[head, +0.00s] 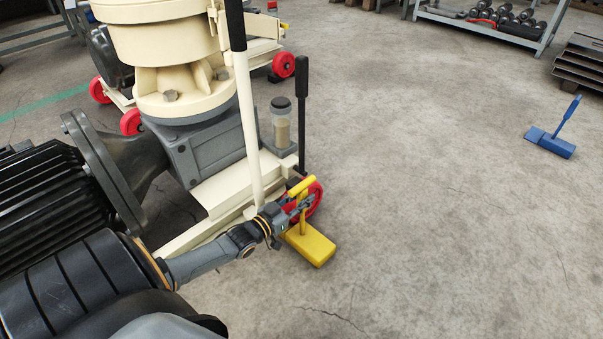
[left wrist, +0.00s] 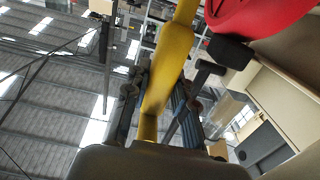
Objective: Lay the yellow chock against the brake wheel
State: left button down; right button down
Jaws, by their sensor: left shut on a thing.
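The yellow chock (head: 311,244) has a flat block and an upright post with a crossbar handle. My left gripper (head: 301,206) is shut on its handle post, and the yellow post also shows between the fingers in the left wrist view (left wrist: 170,65). The block is just in front of the nearest red wheel (head: 316,202) at the machine's front corner. The gripper and handle partly cover this wheel. I cannot tell whether block and wheel touch, or whether the block rests fully on the floor. A red wheel edge (left wrist: 262,12) shows in the left wrist view. My right gripper is out of view.
The cream and grey pellet mill (head: 208,150) with a black motor (head: 45,200) fills the left. A blue chock (head: 551,142) lies on the floor at the right. A rack (head: 480,22) stands at the back. The concrete floor right of the wheel is clear.

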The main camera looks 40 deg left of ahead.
pick_arm(q)
jog(key=shift+w+r, duration=0.1)
jog(key=shift+r, duration=0.2)
jog(key=c, duration=1.1)
grip_release()
jog(key=shift+o, duration=0.4)
jog(key=shift+f, duration=0.1)
jog(key=o, duration=0.3)
jog(key=shift+f, duration=0.35)
jog(key=o, duration=0.7)
jog(key=shift+r, duration=0.1)
jog(key=shift+r, duration=0.1)
jog(key=shift+s, duration=0.2)
